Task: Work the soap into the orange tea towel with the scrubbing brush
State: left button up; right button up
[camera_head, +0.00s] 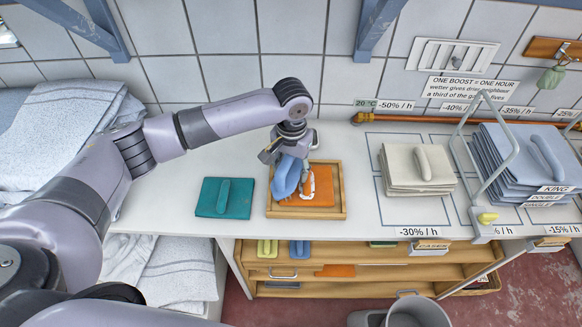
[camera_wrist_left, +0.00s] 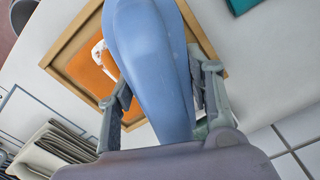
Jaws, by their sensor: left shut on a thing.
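The orange tea towel (camera_head: 322,193) lies folded in a shallow wooden tray (camera_head: 341,212); both also show in the wrist view, the towel (camera_wrist_left: 91,72) partly covered. A white patch (camera_head: 309,184), seemingly soap, lies on the towel. My left gripper (camera_head: 289,154) is above the tray, shut on a smooth, rounded blue thing (camera_head: 286,178), apparently the scrubbing brush. The blue body (camera_wrist_left: 150,60) lies between both fingers in the wrist view and is tilted. It overlaps the towel's left part. Its bristles are hidden, and I cannot tell whether it touches the towel. My right gripper is not in view.
A teal folded cloth (camera_head: 222,198) lies left of the tray. A cream stack (camera_head: 415,168) and a blue-grey stack (camera_head: 530,160) stand right, with an upright metal frame (camera_head: 493,150) between them. Open wooden drawers (camera_head: 350,272) lie below the counter's front edge.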

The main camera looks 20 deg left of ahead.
pick_arm(q)
jog(key=shift+s+f+p, duration=0.2)
jog(key=shift+f+p, duration=0.1)
jog(key=shift+p, duration=0.2)
dwell(1.2)
dwell(0.5)
jog(key=shift+w+r+p, duration=0.25)
jog(key=shift+r+p, duration=0.8)
jog(key=shift+p, duration=0.2)
notch_tip(320, 180, up, 5)
jog(key=p, duration=0.6)
jog(key=shift+r, duration=0.2)
